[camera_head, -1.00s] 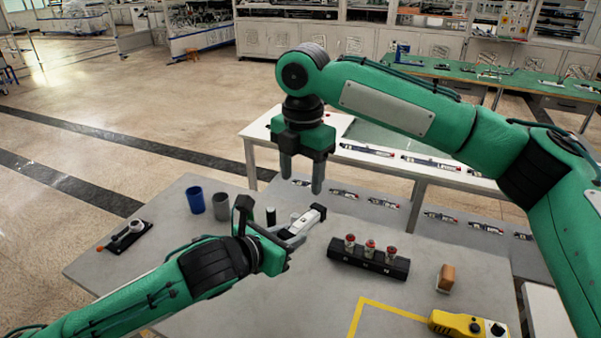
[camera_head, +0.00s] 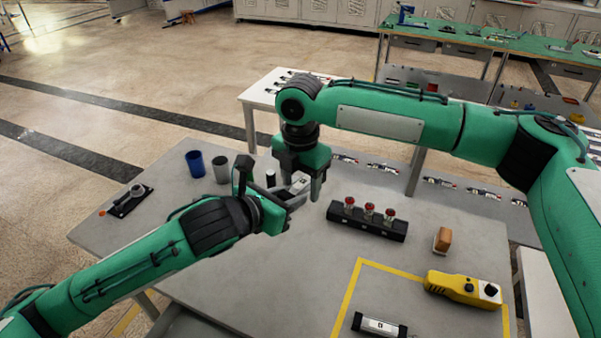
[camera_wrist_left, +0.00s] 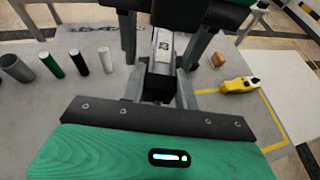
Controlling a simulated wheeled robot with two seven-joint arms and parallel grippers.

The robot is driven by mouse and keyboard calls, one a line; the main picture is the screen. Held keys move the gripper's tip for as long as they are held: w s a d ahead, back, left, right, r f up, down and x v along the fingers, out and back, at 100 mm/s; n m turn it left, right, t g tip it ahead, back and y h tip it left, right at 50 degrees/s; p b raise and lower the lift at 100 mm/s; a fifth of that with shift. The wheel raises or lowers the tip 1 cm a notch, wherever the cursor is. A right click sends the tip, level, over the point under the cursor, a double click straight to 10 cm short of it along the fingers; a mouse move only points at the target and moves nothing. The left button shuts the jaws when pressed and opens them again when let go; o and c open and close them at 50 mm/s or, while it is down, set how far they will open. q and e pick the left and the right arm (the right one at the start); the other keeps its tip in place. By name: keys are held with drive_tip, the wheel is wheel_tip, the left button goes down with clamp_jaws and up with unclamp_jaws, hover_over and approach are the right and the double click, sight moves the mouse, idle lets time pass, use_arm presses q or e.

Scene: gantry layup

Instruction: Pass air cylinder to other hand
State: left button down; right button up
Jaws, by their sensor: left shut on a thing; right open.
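The air cylinder (camera_head: 299,183) is a silver-grey bar with a dark end, held above the table. It also shows in the left wrist view (camera_wrist_left: 163,48), pointing away from the camera. My left gripper (camera_head: 284,198) is shut on its near end. My right gripper (camera_head: 300,188) points down over the cylinder's far part and is open. In the left wrist view its two fingers (camera_wrist_left: 165,38) stand on either side of the cylinder, with gaps visible. The right gripper partly hides the cylinder in the head view.
Blue cup (camera_head: 195,164) and grey cup (camera_head: 221,168) stand left, with a black rod (camera_head: 270,178) behind the grippers. A black block with red-topped parts (camera_head: 367,222), brown block (camera_head: 442,240), yellow device (camera_head: 463,288) and another silver cylinder (camera_head: 380,326) lie right. The front-middle table is clear.

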drive_tip(key=c, duration=1.2)
use_arm(q)
drive_tip(key=c, duration=1)
unclamp_jaws()
use_arm(e)
clamp_jaws()
use_arm(q)
drive_tip(key=shift+o, duration=0.2)
